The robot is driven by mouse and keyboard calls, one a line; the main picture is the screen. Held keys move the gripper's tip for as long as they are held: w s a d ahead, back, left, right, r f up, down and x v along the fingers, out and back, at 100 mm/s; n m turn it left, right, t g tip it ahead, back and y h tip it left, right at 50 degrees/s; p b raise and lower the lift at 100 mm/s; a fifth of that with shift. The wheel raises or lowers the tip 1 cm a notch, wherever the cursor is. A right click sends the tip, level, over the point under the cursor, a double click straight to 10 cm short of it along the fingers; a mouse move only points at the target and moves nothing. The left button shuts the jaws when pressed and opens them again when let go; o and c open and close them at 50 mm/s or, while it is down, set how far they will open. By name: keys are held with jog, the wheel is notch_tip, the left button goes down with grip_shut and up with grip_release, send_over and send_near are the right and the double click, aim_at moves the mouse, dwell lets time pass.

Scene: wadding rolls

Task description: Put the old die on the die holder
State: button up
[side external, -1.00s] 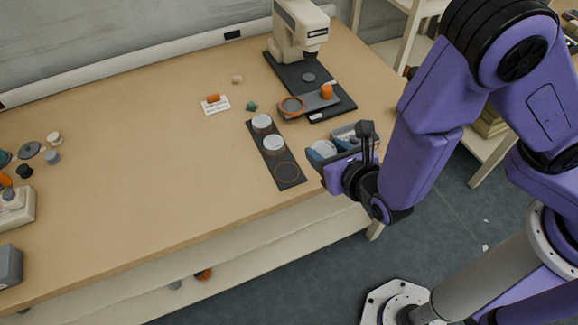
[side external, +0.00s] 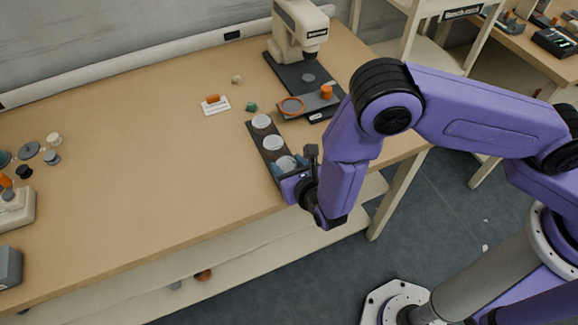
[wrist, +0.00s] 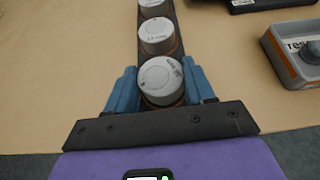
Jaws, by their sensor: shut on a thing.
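The dark strip (side external: 257,139), which looks like the die holder, lies on the table with round places in a row. Two pale round dies, the far one (side external: 262,121) and the middle one (side external: 273,143), sit on it. My gripper (side external: 287,164) is at the strip's near end, its blue fingers shut on a third pale die (side external: 286,162). In the wrist view this held die (wrist: 160,78) is between the fingers, over the near ringed place. It looks upright; whether it touches the strip I cannot tell.
In the wrist view a grey tray (wrist: 285,62) is to the right. A white card (side external: 215,106) and small pieces lie left of the strip. The table's middle is clear.

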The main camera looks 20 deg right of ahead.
jog(key=shift+f, duration=0.3)
jog(key=o, duration=1.3)
jog(key=shift+r, duration=0.1)
jog(key=v, duration=1.2)
